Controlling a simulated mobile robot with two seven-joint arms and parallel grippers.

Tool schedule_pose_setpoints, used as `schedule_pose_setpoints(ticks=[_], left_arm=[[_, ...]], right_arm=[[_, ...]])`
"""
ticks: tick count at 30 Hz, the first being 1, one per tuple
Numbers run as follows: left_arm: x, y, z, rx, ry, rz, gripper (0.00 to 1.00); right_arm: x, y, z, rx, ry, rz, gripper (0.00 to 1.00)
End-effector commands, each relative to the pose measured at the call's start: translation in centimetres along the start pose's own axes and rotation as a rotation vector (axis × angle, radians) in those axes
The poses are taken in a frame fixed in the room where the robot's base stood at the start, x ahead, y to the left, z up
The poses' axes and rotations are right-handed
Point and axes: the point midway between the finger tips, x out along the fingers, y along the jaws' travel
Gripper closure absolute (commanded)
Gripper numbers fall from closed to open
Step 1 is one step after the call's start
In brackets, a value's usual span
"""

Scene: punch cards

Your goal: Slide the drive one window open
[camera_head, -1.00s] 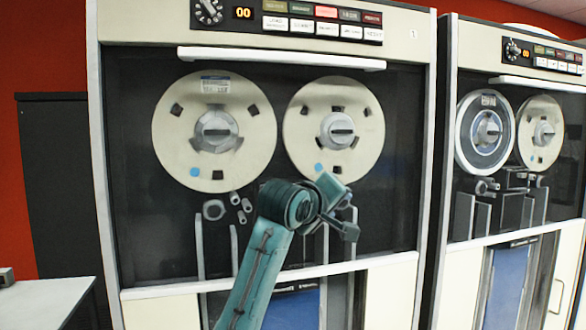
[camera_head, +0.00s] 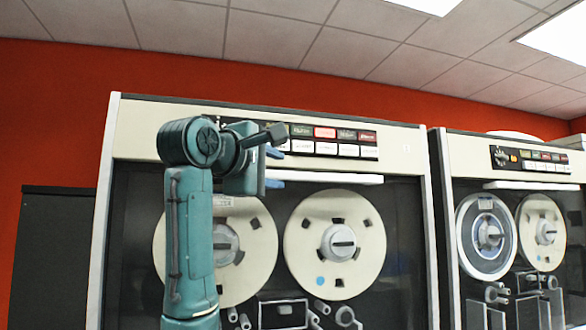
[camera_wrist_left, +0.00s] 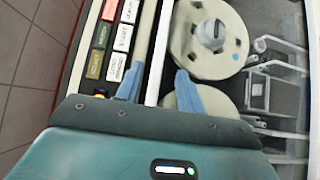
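Drive one's window (camera_head: 402,240) is the dark pane in front of two cream tape reels. Its long white handle (camera_head: 335,179) runs across just below the button panel. My left gripper (camera_head: 274,168) is at the handle's left part, hiding its left end in the head view. In the left wrist view, the blue fingers (camera_wrist_left: 156,82) are spread apart. The white handle bar (camera_wrist_left: 157,45) passes between them, with gaps seeming to show on both sides. Whether either finger touches it cannot be told. My right gripper is in neither view.
The button panel (camera_head: 333,140) sits just above the handle, close to my left fingers. A second drive (camera_head: 510,150) stands to the right with its own handle. A dark cabinet (camera_head: 48,255) stands left against the red wall. The ceiling above is clear.

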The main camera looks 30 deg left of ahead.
Motion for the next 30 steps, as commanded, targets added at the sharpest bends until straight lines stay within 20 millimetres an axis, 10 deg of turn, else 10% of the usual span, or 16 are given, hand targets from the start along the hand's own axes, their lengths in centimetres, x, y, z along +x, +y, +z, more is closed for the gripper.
schedule_pose_setpoints(ticks=[12, 24, 30], left_arm=[[6.8, 0.2, 0.0, 0.001, 0.0, -0.001, 0.62], [7.5, 0.0, 0.0, 0.001, 0.0, 0.001, 0.63], [7.4, 0.0, 0.0, 0.002, 0.0, 0.001, 0.79]], right_arm=[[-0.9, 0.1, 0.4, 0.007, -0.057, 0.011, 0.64], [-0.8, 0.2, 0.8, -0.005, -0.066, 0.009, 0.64], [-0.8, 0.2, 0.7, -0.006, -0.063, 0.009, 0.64]])
